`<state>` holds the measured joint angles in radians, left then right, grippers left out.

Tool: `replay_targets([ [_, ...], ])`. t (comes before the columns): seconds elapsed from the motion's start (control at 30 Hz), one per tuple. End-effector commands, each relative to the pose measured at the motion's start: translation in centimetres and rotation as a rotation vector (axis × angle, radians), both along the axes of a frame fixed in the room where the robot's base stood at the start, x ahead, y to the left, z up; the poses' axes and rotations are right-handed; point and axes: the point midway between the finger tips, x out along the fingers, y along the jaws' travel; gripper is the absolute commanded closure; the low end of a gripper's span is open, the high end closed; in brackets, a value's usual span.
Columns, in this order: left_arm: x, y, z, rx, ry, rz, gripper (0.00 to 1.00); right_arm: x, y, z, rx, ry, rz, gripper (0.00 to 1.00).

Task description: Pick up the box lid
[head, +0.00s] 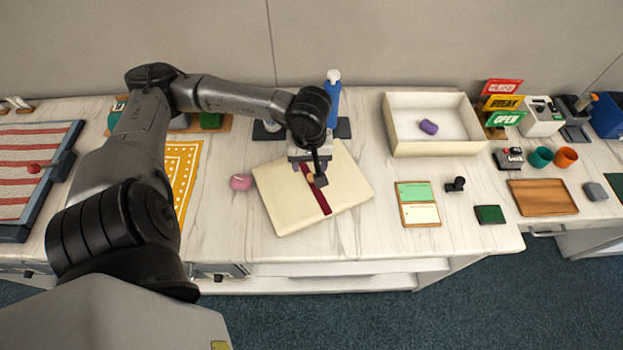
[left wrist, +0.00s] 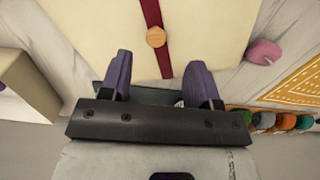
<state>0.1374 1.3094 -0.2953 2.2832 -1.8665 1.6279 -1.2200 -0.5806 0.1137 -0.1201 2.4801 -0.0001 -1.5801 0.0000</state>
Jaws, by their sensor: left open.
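The box lid (head: 283,205) is a cream, flat square with a dark red band across it and a small wooden knob. It lies slightly turned on the white table. My left gripper (head: 316,178) is over the lid's middle, close to the knob, and hides part of the band. In the left wrist view the lid (left wrist: 95,30) fills the upper middle. The knob (left wrist: 156,37) lies just beyond the two purple fingertips (left wrist: 158,75), in line with the gap between them. The jaws are apart with nothing between them. My right gripper is not in view.
The open cream box (head: 435,148) with a purple object (head: 428,127) inside stands right of the lid. A pink object (head: 241,182) lies close left of the lid. A blue bottle (head: 333,100) stands behind it. Green and cream cards (head: 418,204) lie to its right.

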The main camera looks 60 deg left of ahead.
Motion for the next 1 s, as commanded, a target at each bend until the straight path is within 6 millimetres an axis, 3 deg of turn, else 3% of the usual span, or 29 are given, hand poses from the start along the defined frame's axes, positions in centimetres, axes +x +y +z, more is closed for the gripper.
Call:
replay_targets([
  [0.37, 0.1, 0.0, -2.4, -0.003, 0.001, 0.002, 0.44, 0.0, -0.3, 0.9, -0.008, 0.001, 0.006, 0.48],
  [0.7, 0.5, 0.2, -6.5, -0.003, 0.003, 0.002, 0.44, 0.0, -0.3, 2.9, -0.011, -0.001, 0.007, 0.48],
  [1.0, 0.6, 0.3, -7.3, -0.001, -0.001, 0.0, 0.44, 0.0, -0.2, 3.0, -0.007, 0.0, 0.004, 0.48],
])
